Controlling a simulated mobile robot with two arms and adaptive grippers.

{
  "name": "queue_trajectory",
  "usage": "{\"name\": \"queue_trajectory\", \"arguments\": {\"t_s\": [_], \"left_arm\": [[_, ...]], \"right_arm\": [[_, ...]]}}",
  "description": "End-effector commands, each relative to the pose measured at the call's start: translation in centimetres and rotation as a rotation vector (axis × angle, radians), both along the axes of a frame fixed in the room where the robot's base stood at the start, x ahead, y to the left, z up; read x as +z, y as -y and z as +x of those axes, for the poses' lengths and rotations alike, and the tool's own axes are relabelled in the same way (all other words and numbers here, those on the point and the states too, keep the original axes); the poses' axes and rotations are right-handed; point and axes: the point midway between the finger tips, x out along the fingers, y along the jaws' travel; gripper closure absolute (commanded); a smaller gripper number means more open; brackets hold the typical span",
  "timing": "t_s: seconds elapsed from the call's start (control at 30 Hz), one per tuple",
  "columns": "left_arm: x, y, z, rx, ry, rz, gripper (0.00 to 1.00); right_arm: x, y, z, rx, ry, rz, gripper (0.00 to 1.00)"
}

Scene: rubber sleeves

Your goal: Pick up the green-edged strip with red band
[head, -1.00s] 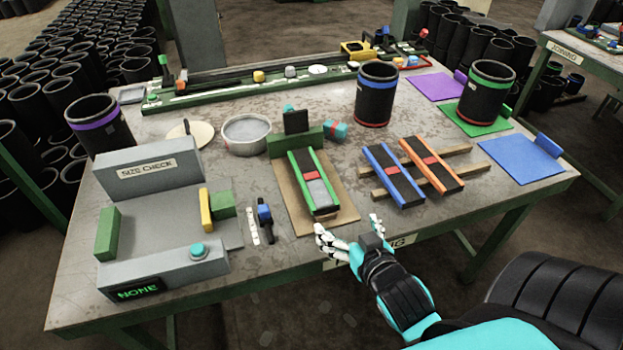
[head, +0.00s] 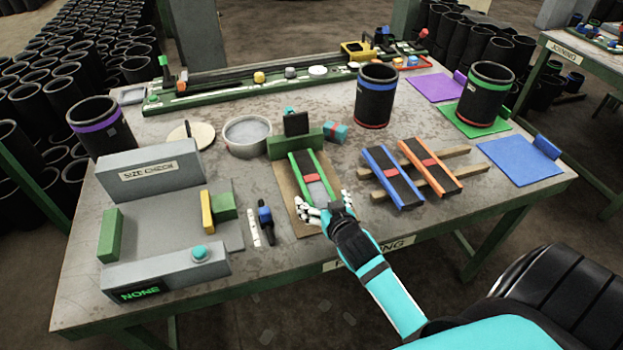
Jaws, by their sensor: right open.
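The green-edged strip with a red band (head: 310,177) lies on a brown board near the middle of the table. It is dark with green long edges, and its near end has a grey patch. My right gripper (head: 322,201) is open over the near end of the strip, its fingers spread to either side. The gripper hides part of that end, and I cannot tell whether it touches the strip. My left gripper is not in view.
Blue-edged (head: 392,178) and orange-edged (head: 431,167) strips lie on wooden slats to the right. A green block (head: 283,148) stands behind the green-edged strip. A blue-black tool (head: 265,217) and the size check station (head: 150,169) are to the left.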

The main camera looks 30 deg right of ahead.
Motion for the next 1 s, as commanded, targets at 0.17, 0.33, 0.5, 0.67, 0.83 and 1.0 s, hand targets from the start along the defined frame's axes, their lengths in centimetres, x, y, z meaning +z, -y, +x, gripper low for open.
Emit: {"name": "queue_trajectory", "arguments": {"t_s": [0.17, 0.33, 0.5, 0.67, 0.83, 1.0], "left_arm": [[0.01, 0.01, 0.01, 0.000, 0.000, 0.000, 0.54], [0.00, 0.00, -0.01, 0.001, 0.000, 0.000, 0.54], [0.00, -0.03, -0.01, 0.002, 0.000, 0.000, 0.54], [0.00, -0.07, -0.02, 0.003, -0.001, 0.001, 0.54], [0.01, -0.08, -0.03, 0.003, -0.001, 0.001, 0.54], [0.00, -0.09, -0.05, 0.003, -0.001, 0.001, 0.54]], "right_arm": [[-0.14, 0.05, 0.28, 0.000, 0.000, 0.000, 0.06], [-0.14, 0.04, 0.24, 0.000, 0.000, 0.000, 0.18], [-0.13, 0.03, 0.23, 0.000, 0.000, 0.000, 0.40], [-0.14, 0.04, 0.22, 0.000, -0.001, 0.000, 0.61], [-0.10, 0.03, 0.23, 0.000, 0.000, 0.000, 0.66], [-0.06, 0.04, 0.24, 0.001, 0.001, 0.000, 0.66]]}}
